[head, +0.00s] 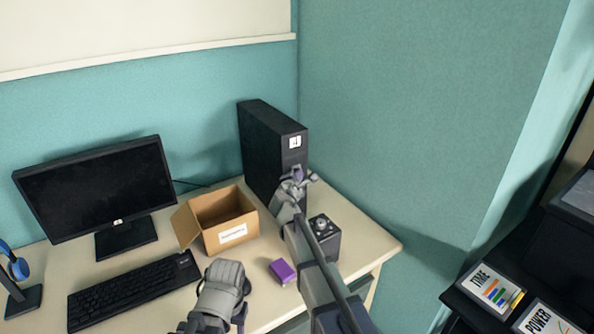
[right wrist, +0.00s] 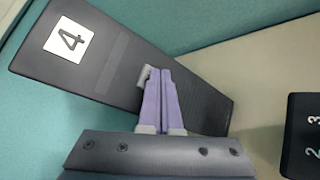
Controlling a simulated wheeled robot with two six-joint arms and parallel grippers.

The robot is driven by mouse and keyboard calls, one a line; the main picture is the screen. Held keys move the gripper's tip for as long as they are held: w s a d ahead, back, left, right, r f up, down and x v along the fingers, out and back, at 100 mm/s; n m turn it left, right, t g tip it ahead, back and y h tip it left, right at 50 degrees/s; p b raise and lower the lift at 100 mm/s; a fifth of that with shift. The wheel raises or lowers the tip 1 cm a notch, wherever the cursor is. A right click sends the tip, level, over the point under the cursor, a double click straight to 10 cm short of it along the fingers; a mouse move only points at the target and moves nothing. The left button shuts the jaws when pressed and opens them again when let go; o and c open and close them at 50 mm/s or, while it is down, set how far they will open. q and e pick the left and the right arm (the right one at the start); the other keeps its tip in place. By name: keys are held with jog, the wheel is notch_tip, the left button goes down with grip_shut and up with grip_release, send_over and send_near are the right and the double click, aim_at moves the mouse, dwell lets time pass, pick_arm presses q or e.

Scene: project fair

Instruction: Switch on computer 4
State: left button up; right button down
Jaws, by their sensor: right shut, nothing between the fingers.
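Computer 4 is a black tower (head: 262,142) standing upright on the desk against the teal partition. A white label with a 4 is on its front, and it also shows in the right wrist view (right wrist: 105,70). My right gripper (head: 297,174) is at the tower's front, below the label. In the right wrist view its purple fingers (right wrist: 160,75) are together and empty, over the dark front face. I cannot tell whether they touch it. The power button is not discernible. Part of my left arm shows at the bottom; its fingers cannot be made out.
The monitor (head: 95,190) has a dark screen. A black dial box (head: 326,240) stands close beside my right arm. The partition limits room at right.

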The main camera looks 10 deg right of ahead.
jog(key=shift+w+a, duration=0.15)
jog(key=shift+w, duration=0.2)
jog(key=shift+s, duration=0.15)
dwell(0.3)
jog(key=shift+s+d, duration=0.35)
jog(key=shift+s, duration=0.35)
jog(key=s, duration=0.2)
jog(key=s+d, duration=0.2)
jog(key=s, duration=0.1)
jog(key=shift+s, duration=0.3)
